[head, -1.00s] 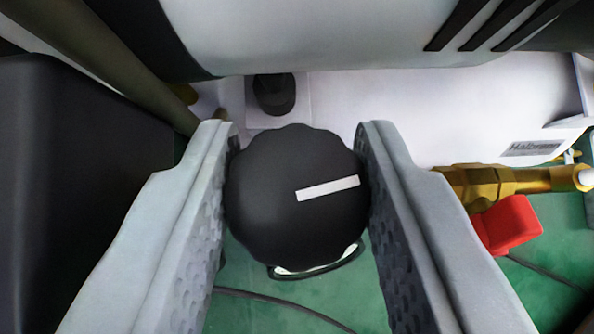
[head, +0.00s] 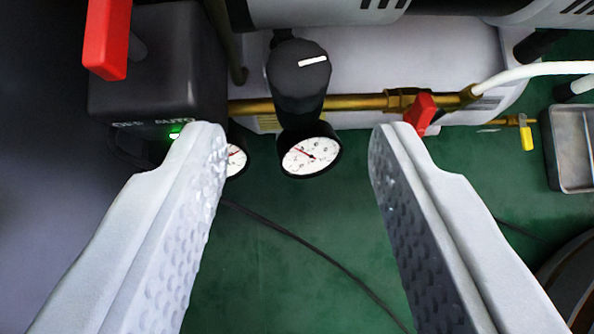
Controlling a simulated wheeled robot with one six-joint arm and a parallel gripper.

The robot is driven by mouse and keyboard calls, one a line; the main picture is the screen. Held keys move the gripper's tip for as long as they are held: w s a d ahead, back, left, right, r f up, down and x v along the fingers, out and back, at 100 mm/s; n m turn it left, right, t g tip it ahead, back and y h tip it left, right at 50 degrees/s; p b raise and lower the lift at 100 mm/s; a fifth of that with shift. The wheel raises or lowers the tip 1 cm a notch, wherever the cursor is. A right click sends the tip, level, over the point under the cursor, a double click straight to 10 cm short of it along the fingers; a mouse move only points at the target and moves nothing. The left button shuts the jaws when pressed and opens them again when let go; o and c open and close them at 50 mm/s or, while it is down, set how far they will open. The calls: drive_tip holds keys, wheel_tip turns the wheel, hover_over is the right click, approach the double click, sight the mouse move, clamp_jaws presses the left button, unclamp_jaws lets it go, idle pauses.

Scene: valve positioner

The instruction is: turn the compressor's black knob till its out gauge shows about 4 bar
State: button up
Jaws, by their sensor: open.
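The black knob (head: 299,68) with a white mark stands on the compressor's regulator, upper middle of the head view. The white mark points right and slightly up. Below it a round white gauge (head: 311,155) with a red needle pointing up and left faces me; its numbers are too small to read. A second gauge (head: 236,159) is partly hidden behind my left finger. I cannot tell from labels which gauge is the out gauge. My gripper (head: 296,150) is open and empty, its fingers wide apart and clear of the knob, which is farther off.
A black switch box (head: 160,75) marked OFF and AUTO, with a red lever (head: 107,38) and green light, stands at left. A brass pipe (head: 350,103) with a red valve handle (head: 420,113) runs right to a white hose (head: 535,70). A metal tray (head: 572,150) lies far right. Green floor is mostly clear.

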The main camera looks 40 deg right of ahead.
drive_tip(key=v, duration=0.7)
drive_tip(key=shift+s, duration=0.1)
drive_tip(key=shift+r, duration=0.1)
drive_tip(key=w+d+r+n+t+y, duration=0.15)
drive_tip(key=d+r, duration=0.25)
drive_tip(key=r, duration=0.9)
drive_tip(key=w+d+r+t+y, duration=0.1)
drive_tip(key=d+r+t+y, duration=0.2)
drive_tip(key=r, duration=1.1)
drive_tip(key=w+d+r+n+t+y, duration=0.15)
drive_tip(key=d+r, duration=0.25)
drive_tip(key=r, duration=0.9)
drive_tip(key=s+d+r+n+t+y, duration=0.1)
drive_tip(key=s+d+r+t, duration=0.1)
drive_tip(key=s+d+r, duration=0.45)
drive_tip(key=s+d+r+n+t+y, duration=0.15)
drive_tip(key=s+r, duration=0.25)
drive_tip(key=r, duration=0.5)
drive_tip(key=s+d+r+n, duration=0.1)
drive_tip(key=s+d+r, duration=0.2)
drive_tip(key=s, duration=0.3)
drive_tip(key=s+d+r+h, duration=0.1)
drive_tip(key=s+d+r, duration=0.2)
drive_tip(key=s, duration=0.4)
drive_tip(key=s+d+r+n+t+h, duration=0.1)
drive_tip(key=s+d+r, duration=0.1)
drive_tip(key=s, duration=0.5)
drive_tip(key=shift+d+r+n, duration=0.35)
drive_tip(key=shift+d+r, duration=0.05)
drive_tip(key=shift+d, duration=0.35)
